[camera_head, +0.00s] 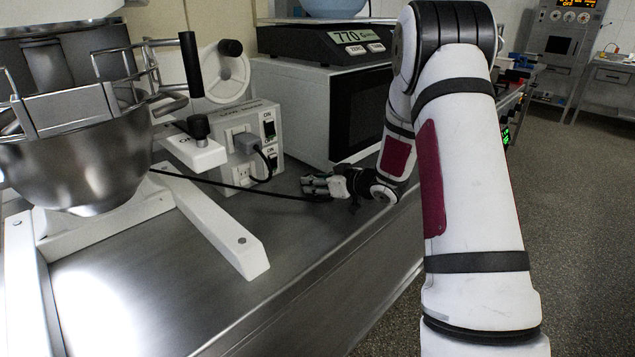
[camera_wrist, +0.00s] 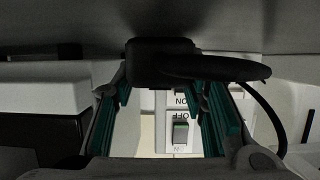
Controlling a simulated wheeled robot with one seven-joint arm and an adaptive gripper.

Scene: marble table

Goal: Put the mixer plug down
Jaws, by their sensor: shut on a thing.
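The mixer plug is black and shows in the wrist view (camera_wrist: 158,62), between the fingertips of my gripper (camera_wrist: 160,85). Its black cable (camera_wrist: 215,68) runs off to the right there and bends away. In the head view my gripper (camera_head: 322,186) is low over the steel counter, in front of the microwave, and the plug itself is too small to make out. The black cable (camera_head: 235,187) runs along the counter from the mixer (camera_head: 215,225) to the gripper. The plug looks close to the counter; I cannot tell if it touches.
A microwave (camera_head: 335,110) with a scale (camera_head: 325,42) on top stands behind. The steel counter (camera_head: 215,300) is bare towards its front edge.

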